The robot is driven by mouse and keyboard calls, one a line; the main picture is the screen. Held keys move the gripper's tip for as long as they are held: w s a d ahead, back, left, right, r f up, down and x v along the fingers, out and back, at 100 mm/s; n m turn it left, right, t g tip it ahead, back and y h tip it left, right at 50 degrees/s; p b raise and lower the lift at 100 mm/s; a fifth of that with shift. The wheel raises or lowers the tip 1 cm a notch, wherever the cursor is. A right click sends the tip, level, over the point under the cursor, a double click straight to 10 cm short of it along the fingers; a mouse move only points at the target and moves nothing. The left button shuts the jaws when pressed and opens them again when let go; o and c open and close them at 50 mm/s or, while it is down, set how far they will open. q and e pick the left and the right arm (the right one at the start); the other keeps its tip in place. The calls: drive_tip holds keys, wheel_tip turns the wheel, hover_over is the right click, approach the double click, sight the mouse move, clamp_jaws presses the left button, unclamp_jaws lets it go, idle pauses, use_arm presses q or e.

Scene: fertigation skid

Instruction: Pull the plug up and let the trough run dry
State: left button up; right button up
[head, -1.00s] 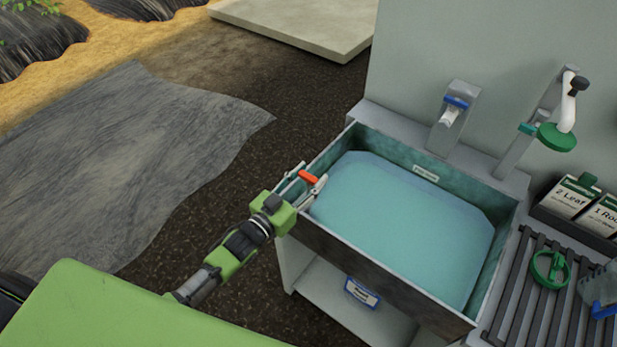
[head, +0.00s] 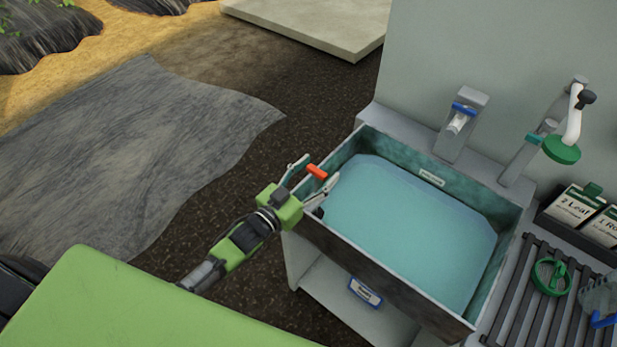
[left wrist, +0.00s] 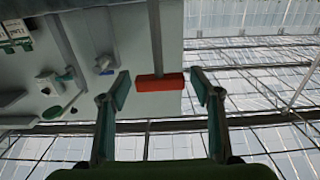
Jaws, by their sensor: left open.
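The trough (head: 345,252) has dark walls and holds blue-green water (head: 410,225). The plug's red handle (head: 317,171) stands at the trough's left end. In the left wrist view the red handle (left wrist: 159,82) is a short bar on a thin grey rod. My left gripper (head: 320,170) is at the handle, its fingers open on either side. The left wrist view shows the left gripper (left wrist: 159,88) with a gap between each fingertip and the handle. The rod's lower end and the plug itself are hidden. My right gripper is not in view.
A spout (head: 457,124) is on the trough's back ledge. A green-headed fixture (head: 561,149) stands right of it. A slatted rack (head: 530,300) with a green ring-shaped item (head: 550,277) and label packs (head: 574,207) are at the right. The ground left of the trough is open.

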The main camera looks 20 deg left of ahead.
use_arm(q)
drive_tip(key=v, duration=1.1)
drive_tip(key=shift+s+a, duration=0.15)
drive_tip(key=shift+s, duration=0.2)
drive_tip(key=s+a+f+n+g+y+b, duration=0.15)
drive_tip(key=s+f, duration=0.25)
drive_tip(key=f, duration=0.8)
drive_tip(key=s+a+f+g+y+b, duration=0.1)
drive_tip(key=s+a+f+g+y, duration=0.2)
drive_tip(key=f, duration=0.8)
drive_tip(key=s+a+f+g+y+b, duration=0.1)
drive_tip(key=s+f+g, duration=0.3)
drive_tip(key=f, duration=0.8)
drive_tip(key=s+d+f+g+b, duration=0.1)
drive_tip(key=s+f+g, duration=0.1)
drive_tip(key=s+f, duration=0.4)
drive_tip(key=s+d+f+g+b, duration=0.1)
drive_tip(key=s+f+g, duration=0.2)
drive_tip(key=s, duration=1)
drive_tip(key=s+d+f+g+b, duration=0.1)
drive_tip(key=s+f+g, duration=0.1)
drive_tip(key=s+f, duration=0.7)
drive_tip(key=shift+s+f+y, duration=0.2)
drive_tip(key=shift+f+y, duration=0.1)
drive_tip(key=shift+y, duration=0.05)
drive_tip(key=shift+d+g, duration=0.15)
drive_tip(key=shift+g, duration=0.1)
